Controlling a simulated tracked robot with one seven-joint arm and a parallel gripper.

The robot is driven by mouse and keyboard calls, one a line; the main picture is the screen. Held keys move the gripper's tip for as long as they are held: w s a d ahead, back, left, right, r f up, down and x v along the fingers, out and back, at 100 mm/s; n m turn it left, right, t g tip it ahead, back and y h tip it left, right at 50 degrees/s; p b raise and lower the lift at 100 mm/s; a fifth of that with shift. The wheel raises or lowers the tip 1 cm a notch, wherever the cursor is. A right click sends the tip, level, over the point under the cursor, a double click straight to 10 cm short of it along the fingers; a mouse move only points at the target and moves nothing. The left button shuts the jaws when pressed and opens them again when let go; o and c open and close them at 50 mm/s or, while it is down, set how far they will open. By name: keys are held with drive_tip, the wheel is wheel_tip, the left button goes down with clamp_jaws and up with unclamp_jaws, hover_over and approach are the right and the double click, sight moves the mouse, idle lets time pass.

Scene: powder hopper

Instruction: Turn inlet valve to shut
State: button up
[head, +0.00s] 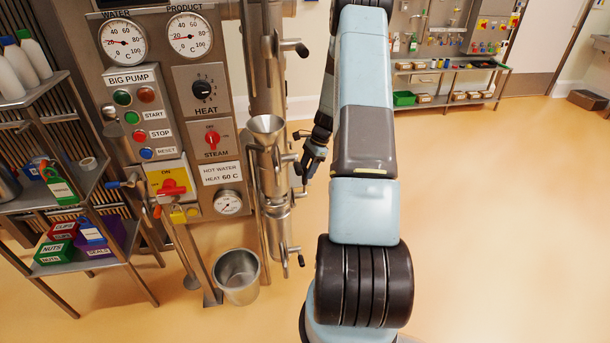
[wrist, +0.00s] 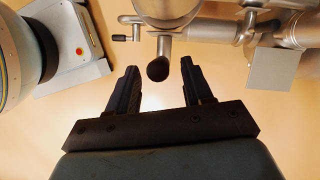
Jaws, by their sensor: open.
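A steel pipe column (head: 275,200) with a funnel (head: 266,127) carries several small valve handles. None shows a readable inlet label. My gripper (head: 312,165) is just right of the column, by a handle at middle height. In the wrist view my gripper (wrist: 160,75) is open, its two dark fingers apart and empty. A valve handle with a dark round end (wrist: 158,69) points from the steel pipework toward the gap between the fingertips. It appears to touch neither finger. A thinner handle with a dark grip (wrist: 122,38) points left beyond it.
A control panel (head: 185,110) with gauges and knobs stands left of the column. A steel bucket (head: 237,275) is on the floor below. A shelf rack (head: 80,185) is at far left. Open floor (head: 510,230) lies right of my arm.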

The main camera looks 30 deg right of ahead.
drive_tip(key=shift+x, duration=1.45)
drive_tip(key=shift+c, duration=0.4)
clamp_jaws()
